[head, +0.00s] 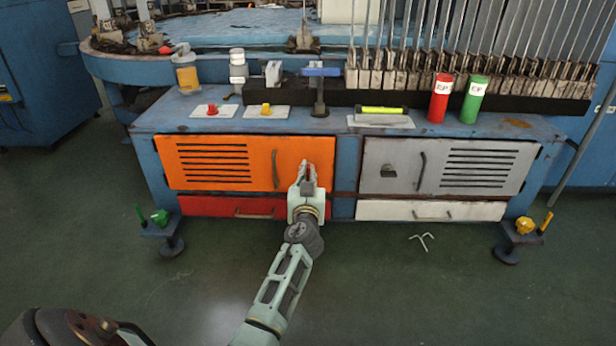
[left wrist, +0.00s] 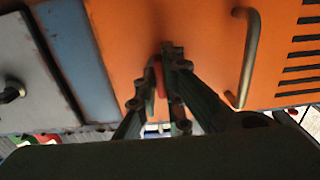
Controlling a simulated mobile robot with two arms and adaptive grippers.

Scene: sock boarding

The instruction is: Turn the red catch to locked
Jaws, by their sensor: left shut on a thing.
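The red catch is on the orange door (head: 215,165), near its right edge. Only a thin red piece of the catch (left wrist: 160,78) shows between the fingers in the left wrist view, and the rest is hidden. My left gripper (head: 307,170) is shut on it, with its fingertips close to the door face. The gripper also shows in the left wrist view (left wrist: 166,62), with a finger on each side of the red piece. The orange door looks closed. I cannot tell whether the catch stands at locked. My right gripper is not in view.
The door's dark handle (head: 275,170) is left of my gripper. A grey door (head: 480,150) is to the right, with a red drawer (head: 215,206) and a white drawer (head: 385,210) below. Small knobs, bottles and cylinders stand on the blue bench top. The floor in front is mostly clear.

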